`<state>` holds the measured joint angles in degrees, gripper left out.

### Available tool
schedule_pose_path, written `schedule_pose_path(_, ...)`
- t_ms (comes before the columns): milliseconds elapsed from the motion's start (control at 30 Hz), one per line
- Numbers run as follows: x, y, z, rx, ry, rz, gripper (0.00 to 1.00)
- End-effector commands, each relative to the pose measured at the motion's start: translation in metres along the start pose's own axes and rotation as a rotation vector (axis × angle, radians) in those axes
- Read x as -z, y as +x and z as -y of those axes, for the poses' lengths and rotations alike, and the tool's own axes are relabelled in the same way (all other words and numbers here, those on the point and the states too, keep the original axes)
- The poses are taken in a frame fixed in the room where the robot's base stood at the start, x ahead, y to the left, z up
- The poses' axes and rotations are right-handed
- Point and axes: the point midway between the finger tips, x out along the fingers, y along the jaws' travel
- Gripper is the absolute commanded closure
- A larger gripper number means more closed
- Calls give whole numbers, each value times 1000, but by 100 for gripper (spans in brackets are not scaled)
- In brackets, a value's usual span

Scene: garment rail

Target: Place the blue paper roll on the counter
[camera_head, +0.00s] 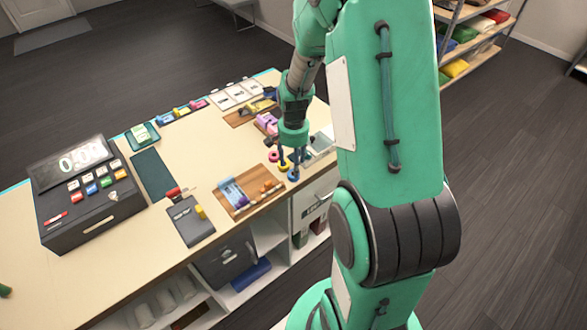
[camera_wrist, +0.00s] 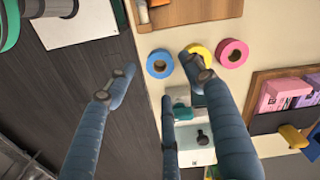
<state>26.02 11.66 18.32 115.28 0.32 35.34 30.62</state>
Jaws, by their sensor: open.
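The blue paper roll (camera_head: 293,175) is a small ring lying flat on the counter (camera_head: 110,240), near its front edge. A yellow roll (camera_wrist: 194,46) lies beside the blue one, partly hidden by a finger. A pink roll (camera_wrist: 233,43) lies beyond the yellow.
A wooden board with tools (camera_head: 240,208) lies left of the rolls. A card terminal (camera_head: 190,225) and a cash register (camera_head: 75,205) stand further left. A wooden tray with pink packs (camera_wrist: 258,78) and a pale device (camera_wrist: 196,135) lie close by. The floor beyond the front edge is open.

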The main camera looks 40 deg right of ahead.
Motion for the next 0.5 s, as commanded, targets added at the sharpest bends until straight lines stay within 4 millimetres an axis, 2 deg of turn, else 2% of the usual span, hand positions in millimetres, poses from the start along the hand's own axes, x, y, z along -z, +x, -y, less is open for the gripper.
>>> schedule_pose_path(33,1,-11,0,2,0,-4,47)
schedule_pose_path(200,0,-38,0,1,0,-2,47)
schedule_pose_path(500,0,-67,0,0,0,-1,47)
